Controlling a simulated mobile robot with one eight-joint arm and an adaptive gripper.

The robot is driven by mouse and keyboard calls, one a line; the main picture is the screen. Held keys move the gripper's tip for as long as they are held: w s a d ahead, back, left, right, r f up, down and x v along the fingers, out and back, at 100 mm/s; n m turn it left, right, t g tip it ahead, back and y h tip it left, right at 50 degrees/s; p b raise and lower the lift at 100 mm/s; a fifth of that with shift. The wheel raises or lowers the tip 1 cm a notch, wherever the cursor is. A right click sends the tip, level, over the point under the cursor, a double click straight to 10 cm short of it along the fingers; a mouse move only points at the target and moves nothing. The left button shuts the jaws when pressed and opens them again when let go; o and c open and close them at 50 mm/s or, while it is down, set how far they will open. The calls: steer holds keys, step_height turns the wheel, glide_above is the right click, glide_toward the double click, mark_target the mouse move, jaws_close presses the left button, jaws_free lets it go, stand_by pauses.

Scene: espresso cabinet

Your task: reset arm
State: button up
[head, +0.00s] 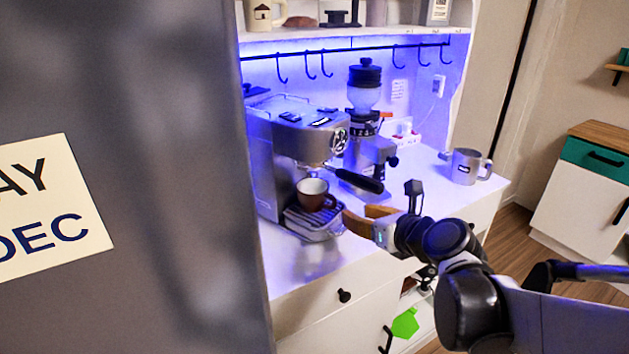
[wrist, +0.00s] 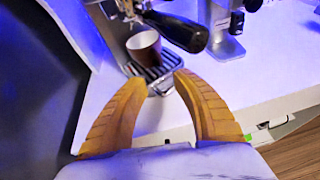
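My gripper (head: 356,216) is over the front part of the cabinet counter, just in front of the espresso machine (head: 268,150). In the wrist view its two orange-brown fingers (wrist: 158,84) are spread apart with nothing between them. A dark red-brown cup (head: 314,195) with a white inside stands upright on the machine's drip tray (head: 318,230). The cup also shows in the wrist view (wrist: 145,50), beyond the fingertips and apart from them. The black portafilter handle (head: 360,180) sticks out from the machine above the cup.
A coffee grinder (head: 364,125) stands behind the machine's right side. A metal mug (head: 466,166) stands at the counter's right. Hooks hang under the shelf (head: 350,38). A large dark grey panel (head: 150,200) blocks the left. The counter's front left (head: 300,268) is clear.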

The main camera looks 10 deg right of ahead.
steer(key=s+a+f+n+g+h, duration=0.1)
steer(key=s+a+f+n+g, duration=0.1)
steer(key=s+n, duration=0.7)
steer(key=s+a+f+n+g+h, duration=0.1)
steer(key=s+n, duration=0.8)
steer(key=n, duration=1.6)
step_height(320, 180, down, 2)
steer(key=g+h, duration=0.1)
steer(key=g, duration=0.2)
steer(key=shift+a, duration=0.35)
